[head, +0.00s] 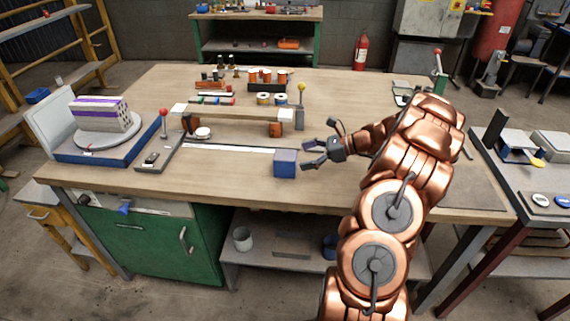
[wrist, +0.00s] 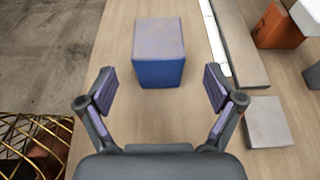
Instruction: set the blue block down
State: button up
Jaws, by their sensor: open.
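The blue block (head: 285,164) stands on the wooden table (head: 330,197) near its front edge, just left of my gripper (head: 312,156) in the head view. In the wrist view the blue block (wrist: 158,54) stands upright on the table, ahead of the fingertips and between their lines. Its top looks greyish-purple and its front side blue. My gripper (wrist: 160,90) is open and empty, with a clear gap between its fingers and the block.
A long bar on brown supports (head: 230,116) stands behind the block, with a white strip (head: 230,149) before it. A turntable with a striped hollow brick (head: 100,115) is at the left. A grey square piece (wrist: 267,122) lies right of my gripper.

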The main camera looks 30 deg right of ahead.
aim_at(285, 161)
jog(key=shift+x, duration=0.9)
jog(key=shift+f+p+x, duration=0.15)
jog(key=shift+p+x, duration=0.3)
jog(key=shift+x, duration=0.9)
jog(key=shift+f+p+x, duration=0.1)
jog(key=shift+p+x, duration=0.3)
jog(key=shift+x, duration=0.95)
jog(key=shift+s, duration=0.15)
jog(key=c, duration=1.5)
jog(key=shift+r, duration=0.1)
